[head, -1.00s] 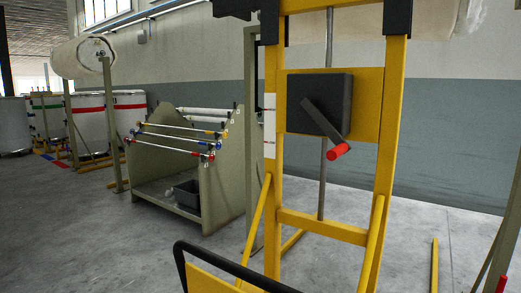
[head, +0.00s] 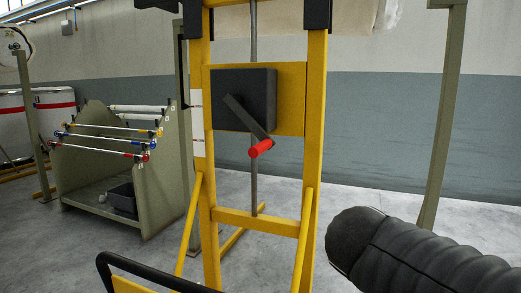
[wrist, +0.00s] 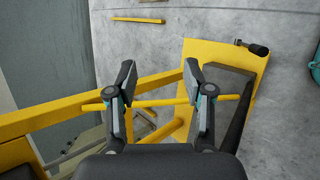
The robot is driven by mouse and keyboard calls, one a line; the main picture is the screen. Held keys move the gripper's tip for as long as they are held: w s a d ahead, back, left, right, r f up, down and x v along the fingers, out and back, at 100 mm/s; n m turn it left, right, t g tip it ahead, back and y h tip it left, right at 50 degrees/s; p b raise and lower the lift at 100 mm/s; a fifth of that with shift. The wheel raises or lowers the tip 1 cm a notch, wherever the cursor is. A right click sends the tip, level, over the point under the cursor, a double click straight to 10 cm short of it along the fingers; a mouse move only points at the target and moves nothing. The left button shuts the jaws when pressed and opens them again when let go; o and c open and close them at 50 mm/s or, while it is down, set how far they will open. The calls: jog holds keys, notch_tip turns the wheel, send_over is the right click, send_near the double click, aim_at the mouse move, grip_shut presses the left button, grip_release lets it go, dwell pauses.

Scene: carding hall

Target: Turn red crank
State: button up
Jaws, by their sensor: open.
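The red crank's grip (head: 260,148) sits at the lower end of a dark crank arm (head: 245,117), which slants down to the right. The arm is in front of a dark box (head: 226,88) on a yellow plate, part of an upright yellow frame (head: 313,130). My gripper (wrist: 158,85) shows in the wrist view, fingers apart, with nothing held between them. It does not show in the head view, so its distance from the crank cannot be told. I cannot make out the red grip in the wrist view.
A grey-green rack (head: 160,170) with several coloured-ended rods stands left. A black handle bar (head: 150,268) is low in front. A green post (head: 440,130) stands right. Yellow bars (wrist: 60,118) cross below the gripper in the wrist view. Floor (head: 360,195) shows right of the frame.

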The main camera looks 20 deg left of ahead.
jog(key=w+a+r+n+t, duration=0.2)
jog(key=a+r+n, duration=0.25)
jog(key=a, duration=0.25)
jog(key=w+a+r+n+t, duration=0.3)
jog(key=a+r+n, duration=0.15)
jog(key=a, duration=0.35)
jog(key=n+t+y, duration=0.3)
jog(key=n+t, duration=0.1)
jog(key=n, duration=0.3)
send_near(260, 148)
jog(key=w, duration=0.4)
jog(key=w+p, duration=0.1)
jog(key=w, duration=0.7)
jog(key=shift+w+f+p, duration=0.35)
jog(key=shift+p, duration=0.05)
jog(key=shift+c, duration=0.3)
grip_shut()
